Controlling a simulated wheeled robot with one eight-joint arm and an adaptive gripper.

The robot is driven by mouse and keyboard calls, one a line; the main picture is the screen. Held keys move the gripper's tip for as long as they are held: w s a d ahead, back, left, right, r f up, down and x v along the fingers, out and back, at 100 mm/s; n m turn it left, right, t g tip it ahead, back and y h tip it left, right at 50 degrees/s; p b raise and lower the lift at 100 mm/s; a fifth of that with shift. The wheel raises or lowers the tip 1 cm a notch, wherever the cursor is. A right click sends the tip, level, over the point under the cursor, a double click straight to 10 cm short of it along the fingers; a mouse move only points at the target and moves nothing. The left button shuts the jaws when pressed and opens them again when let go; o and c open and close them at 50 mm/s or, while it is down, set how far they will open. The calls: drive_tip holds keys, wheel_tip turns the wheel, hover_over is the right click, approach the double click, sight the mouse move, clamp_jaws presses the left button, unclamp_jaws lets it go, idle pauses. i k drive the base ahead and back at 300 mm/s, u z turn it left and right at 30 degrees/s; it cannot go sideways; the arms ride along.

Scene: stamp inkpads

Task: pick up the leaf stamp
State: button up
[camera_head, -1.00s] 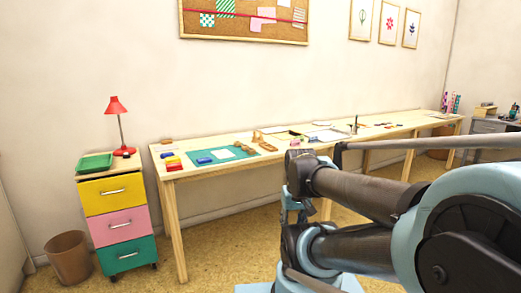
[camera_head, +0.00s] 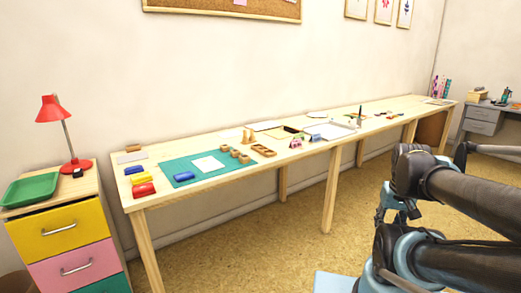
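Several small wooden stamps (camera_head: 235,153) stand at the right end of a teal mat (camera_head: 206,176) on the long wooden table. Their faces are too small to read, so I cannot tell which is the leaf stamp. A blue inkpad (camera_head: 184,177) lies on the mat beside a white sheet (camera_head: 208,164). Blue, yellow (camera_head: 139,179) and red (camera_head: 143,190) pads lie left of the mat. My arm's links fill the lower right, well apart from the stamps. My gripper's fingers do not show.
A wooden tray (camera_head: 264,150) sits right of the mat. A drawer cabinet (camera_head: 62,228) with a green tray (camera_head: 29,189) and a red lamp (camera_head: 53,108) stands left of the table (camera_head: 216,182). Open floor (camera_head: 240,250) lies in front of the table.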

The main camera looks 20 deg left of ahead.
sight(236, 153)
drive_tip(key=u, duration=0.15)
drive_tip(key=i, duration=1.1)
drive_tip(key=u, duration=0.5)
